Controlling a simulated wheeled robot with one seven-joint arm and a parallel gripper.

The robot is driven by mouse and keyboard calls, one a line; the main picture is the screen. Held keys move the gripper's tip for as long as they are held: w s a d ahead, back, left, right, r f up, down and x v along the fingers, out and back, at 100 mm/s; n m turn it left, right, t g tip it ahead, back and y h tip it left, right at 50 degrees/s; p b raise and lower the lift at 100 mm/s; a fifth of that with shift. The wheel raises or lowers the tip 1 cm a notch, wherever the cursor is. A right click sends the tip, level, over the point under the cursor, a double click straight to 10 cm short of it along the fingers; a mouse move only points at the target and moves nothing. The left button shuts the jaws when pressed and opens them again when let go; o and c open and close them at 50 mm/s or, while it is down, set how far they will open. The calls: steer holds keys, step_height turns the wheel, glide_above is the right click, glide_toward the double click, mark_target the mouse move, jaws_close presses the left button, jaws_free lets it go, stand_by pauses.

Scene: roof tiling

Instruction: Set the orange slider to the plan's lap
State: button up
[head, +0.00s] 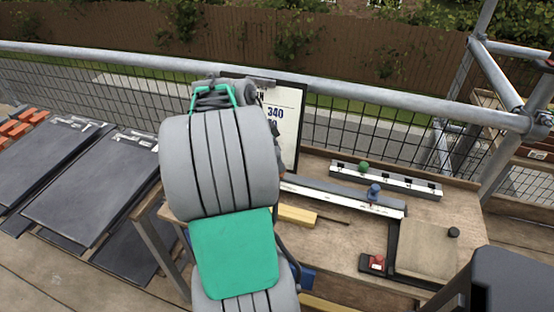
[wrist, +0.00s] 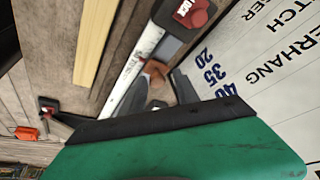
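In the wrist view, an orange-brown knob (wrist: 153,72), seemingly the orange slider, sits by a white-faced rail (wrist: 134,73). My gripper (wrist: 116,94) is open; the knob shows between its spread black fingers, closer to the right one. I cannot tell any contact. In the head view my arm hides the gripper and this knob. The plan board (head: 288,125) stands upright behind the bench, partly covered by my arm, with "340" readable.
A red lock block (wrist: 190,12) sits near the rail. On the bench, a green knob (head: 364,167) and a blue knob (head: 374,190) stand on rails, and a red block (head: 377,262) is at the front. Dark tiles (head: 84,180) lie left. A guard rail (head: 400,107) runs behind.

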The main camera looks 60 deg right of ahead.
steer(key=shift+o, duration=0.4)
steer(key=shift+s, duration=0.15)
steer(key=shift+r, duration=0.1)
steer(key=p+v, duration=0.1)
steer(key=v, duration=0.6)
steer(key=shift+r, duration=0.25)
steer(key=shift+a, duration=0.15)
